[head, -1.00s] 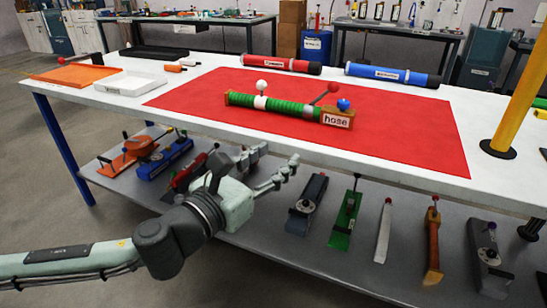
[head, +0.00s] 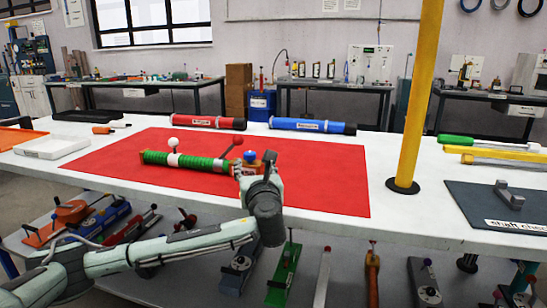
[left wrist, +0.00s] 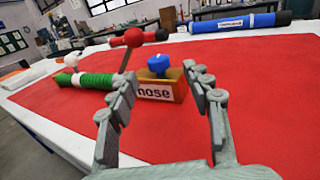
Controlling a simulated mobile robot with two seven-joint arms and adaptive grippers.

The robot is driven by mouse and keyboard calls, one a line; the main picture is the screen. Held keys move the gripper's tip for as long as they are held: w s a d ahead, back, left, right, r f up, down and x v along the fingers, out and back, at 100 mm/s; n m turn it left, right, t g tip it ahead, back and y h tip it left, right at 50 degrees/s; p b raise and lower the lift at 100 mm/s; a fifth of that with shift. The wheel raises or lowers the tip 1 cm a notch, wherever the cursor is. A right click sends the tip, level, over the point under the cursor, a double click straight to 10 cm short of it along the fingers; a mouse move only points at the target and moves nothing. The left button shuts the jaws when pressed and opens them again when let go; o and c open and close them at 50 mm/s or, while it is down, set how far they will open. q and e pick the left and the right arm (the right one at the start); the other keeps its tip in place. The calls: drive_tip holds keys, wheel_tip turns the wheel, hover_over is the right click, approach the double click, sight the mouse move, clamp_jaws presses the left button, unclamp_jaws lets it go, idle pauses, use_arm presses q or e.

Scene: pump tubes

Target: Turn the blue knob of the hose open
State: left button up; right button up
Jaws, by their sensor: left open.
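The green hose (head: 203,162) lies on a red mat (head: 320,172) on the white table. A wooden block labelled "hose" is at its right end, and the label shows in the left wrist view (left wrist: 158,92). The blue knob (head: 270,156) sits on top of this block; it also shows in the left wrist view (left wrist: 159,65). My left gripper (left wrist: 160,98) is open and empty, with its fingers spread to either side of the block and knob in that picture. In the head view the left gripper (head: 258,168) covers most of the block. My right gripper is not in view.
A lever with a red ball (head: 238,141) and one with a white ball (head: 173,141) rise from the hose. Red (head: 208,122) and blue (head: 312,126) tubes lie behind the mat. A yellow post (head: 417,110) stands to the right. The mat's right part is clear.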

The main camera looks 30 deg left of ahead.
sight(250, 157)
use_arm(q)
drive_tip(key=x, duration=0.7)
drive_tip(key=shift+w+a, duration=0.1)
drive_tip(key=shift+a, duration=0.15)
clamp_jaws()
